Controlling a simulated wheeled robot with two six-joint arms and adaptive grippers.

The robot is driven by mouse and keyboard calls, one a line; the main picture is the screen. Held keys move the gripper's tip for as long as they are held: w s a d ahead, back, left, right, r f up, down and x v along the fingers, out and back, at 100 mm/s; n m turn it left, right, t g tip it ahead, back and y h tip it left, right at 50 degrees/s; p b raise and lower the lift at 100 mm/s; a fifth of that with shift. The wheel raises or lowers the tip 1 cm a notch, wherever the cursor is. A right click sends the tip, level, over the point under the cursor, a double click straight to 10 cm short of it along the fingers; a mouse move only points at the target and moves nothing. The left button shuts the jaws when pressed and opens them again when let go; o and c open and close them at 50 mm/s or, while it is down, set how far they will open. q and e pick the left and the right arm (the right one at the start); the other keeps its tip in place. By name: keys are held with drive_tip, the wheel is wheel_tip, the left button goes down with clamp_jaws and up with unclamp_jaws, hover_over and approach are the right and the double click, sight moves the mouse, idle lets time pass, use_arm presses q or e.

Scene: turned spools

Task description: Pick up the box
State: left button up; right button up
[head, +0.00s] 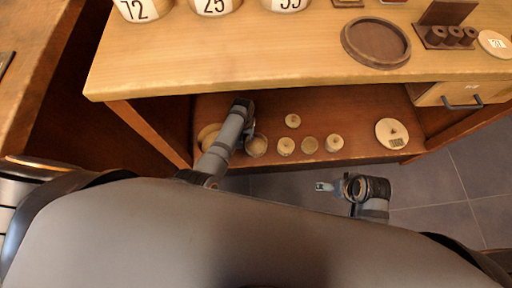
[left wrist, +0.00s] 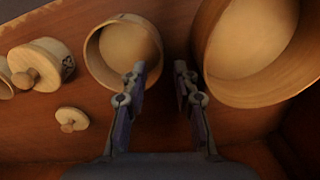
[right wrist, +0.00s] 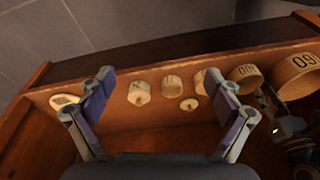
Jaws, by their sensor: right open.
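Open round wooden boxes stand on the lower shelf (head: 365,148). A smaller one (head: 258,147) and a larger one (head: 207,133) lie on either side of my left forearm. In the left wrist view, the smaller box (left wrist: 125,50) is at left and the larger box (left wrist: 252,45) at right. My left gripper (left wrist: 159,72) is open between them; one finger overlaps the smaller box's rim, and I cannot tell whether it touches. My right gripper (right wrist: 159,78) is open and empty, in front of the shelf. Which box is meant is unclear.
Several small knobbed wooden pieces (head: 286,146) and a pale disc (head: 391,133) stand on the same shelf. The tabletop (head: 260,65) overhangs it, with a round brown tray (head: 376,42) on top. A drawer (head: 462,95) hangs at right. Tiled floor in front is free.

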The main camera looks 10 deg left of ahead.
sight(246, 143)
use_arm(q)
drive_tip(key=f+b, duration=0.2)
drive_tip(key=b, duration=0.1)
drive_tip(key=f+b, duration=0.1)
drive_tip(key=f, duration=0.1)
drive_tip(key=shift+s+b, duration=0.25)
drive_tip(key=shift+b, duration=0.15)
use_arm(e)
wheel_tip(246, 143, down, 5)
drive_tip(key=a+t, duration=0.2)
use_arm(q)
drive_tip(key=shift+f+b, duration=0.55)
drive_tip(key=shift+b, duration=0.2)
clamp_jaws()
use_arm(e)
drive_tip(key=w+r+t, duration=0.5)
drive_tip(key=w, duration=0.5)
drive_tip(key=shift+d+r+t+y, duration=0.3)
drive_tip(key=shift+d+r, duration=0.1)
drive_tip(key=shift+d, duration=0.05)
